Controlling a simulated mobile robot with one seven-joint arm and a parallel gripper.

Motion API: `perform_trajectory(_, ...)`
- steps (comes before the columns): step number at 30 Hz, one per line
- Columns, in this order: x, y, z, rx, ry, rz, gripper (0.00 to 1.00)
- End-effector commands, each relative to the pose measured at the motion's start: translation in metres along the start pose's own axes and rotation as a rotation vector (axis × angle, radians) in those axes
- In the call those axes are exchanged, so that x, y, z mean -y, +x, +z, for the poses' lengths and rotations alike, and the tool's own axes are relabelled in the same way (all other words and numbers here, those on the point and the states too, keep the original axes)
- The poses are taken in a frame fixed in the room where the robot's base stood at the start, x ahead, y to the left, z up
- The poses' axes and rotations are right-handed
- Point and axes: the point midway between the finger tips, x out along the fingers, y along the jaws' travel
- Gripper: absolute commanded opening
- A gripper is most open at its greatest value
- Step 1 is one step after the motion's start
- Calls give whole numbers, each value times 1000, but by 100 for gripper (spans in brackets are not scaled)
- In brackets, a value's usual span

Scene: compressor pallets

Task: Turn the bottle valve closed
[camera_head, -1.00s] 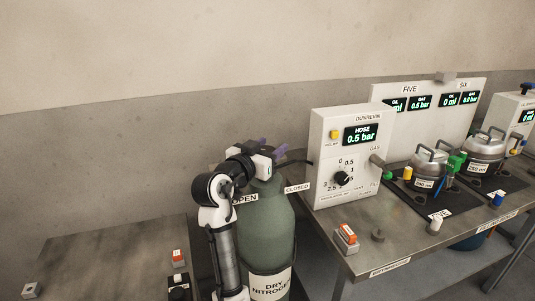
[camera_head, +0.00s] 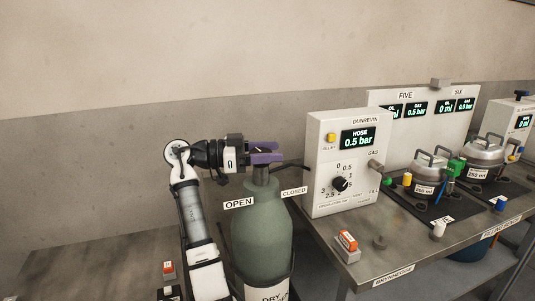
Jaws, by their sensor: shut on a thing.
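The green gas bottle (camera_head: 263,235) stands upright between two benches. It bears an OPEN sign (camera_head: 239,203) at its left shoulder and a CLOSED sign (camera_head: 294,192) at its right. My gripper (camera_head: 266,152) comes in from the left with its purple fingers at the bottle's top, above the neck. It is shut on the bottle valve (camera_head: 262,174), whose handle is mostly hidden by the fingers. I cannot tell the exact angle of the handle.
A white Dunrevin regulator panel (camera_head: 342,160) reading HOSE 0.5 bar stands close to the right on a metal bench (camera_head: 395,258). Pots and small coloured caps stand farther right. A dark hose runs from the bottle's top toward the panel.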

Motion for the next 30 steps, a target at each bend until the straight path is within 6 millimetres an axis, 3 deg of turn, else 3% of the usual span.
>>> perform_trajectory(12,-3,1,2,3,-4,170,27)
perform_trajectory(27,-4,1,2,5,-4,189,26)
perform_trajectory(28,-4,1,2,5,-4,189,50)
perform_trajectory(30,-4,1,2,4,-4,188,60)
